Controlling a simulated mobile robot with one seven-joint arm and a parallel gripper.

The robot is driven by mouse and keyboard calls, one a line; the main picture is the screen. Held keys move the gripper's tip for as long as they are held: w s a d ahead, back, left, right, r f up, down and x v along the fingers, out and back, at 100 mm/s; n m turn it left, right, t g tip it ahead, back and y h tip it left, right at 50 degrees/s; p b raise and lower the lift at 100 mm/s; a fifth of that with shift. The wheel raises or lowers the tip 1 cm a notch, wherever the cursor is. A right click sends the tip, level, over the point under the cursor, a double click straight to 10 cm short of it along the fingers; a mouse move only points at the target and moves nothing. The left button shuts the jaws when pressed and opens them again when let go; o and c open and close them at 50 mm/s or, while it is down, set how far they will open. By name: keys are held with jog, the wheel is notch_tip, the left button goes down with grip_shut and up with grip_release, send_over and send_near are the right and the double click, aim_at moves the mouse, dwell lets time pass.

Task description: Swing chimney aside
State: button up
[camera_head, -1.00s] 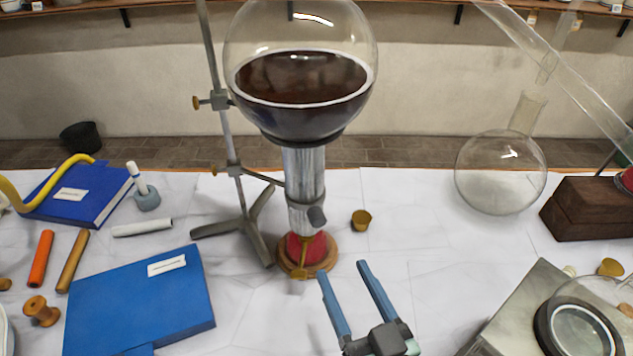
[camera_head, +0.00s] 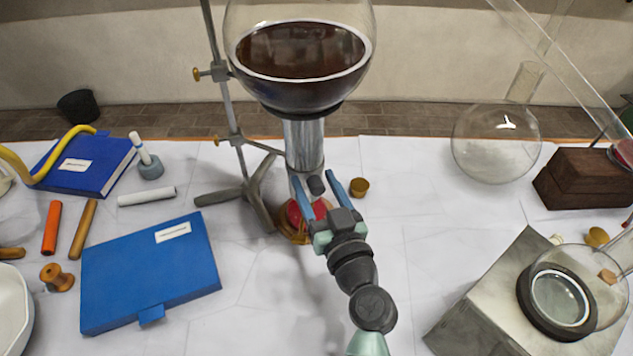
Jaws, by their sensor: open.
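The chimney (camera_head: 304,146) is a grey metal cylinder standing upright under a large round flask (camera_head: 299,90) of dark liquid. A dark knob (camera_head: 316,186) sticks out from its lower front. Below it is a red burner base (camera_head: 310,211) on a round wooden foot, partly hidden by my gripper. My gripper (camera_head: 315,180) is open, its two blue fingers pointing at the chimney's lower part, one on each side of the knob in the picture. I cannot tell whether the fingers touch it.
A metal stand (camera_head: 240,190) with splayed feet rises left of the chimney. A small brass cup (camera_head: 359,187) sits just right of my fingers. A blue folder (camera_head: 150,272) lies left. A clear flask (camera_head: 496,142), wooden block (camera_head: 585,180) and metal box (camera_head: 480,300) stand right.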

grip_shut()
dwell(1.4)
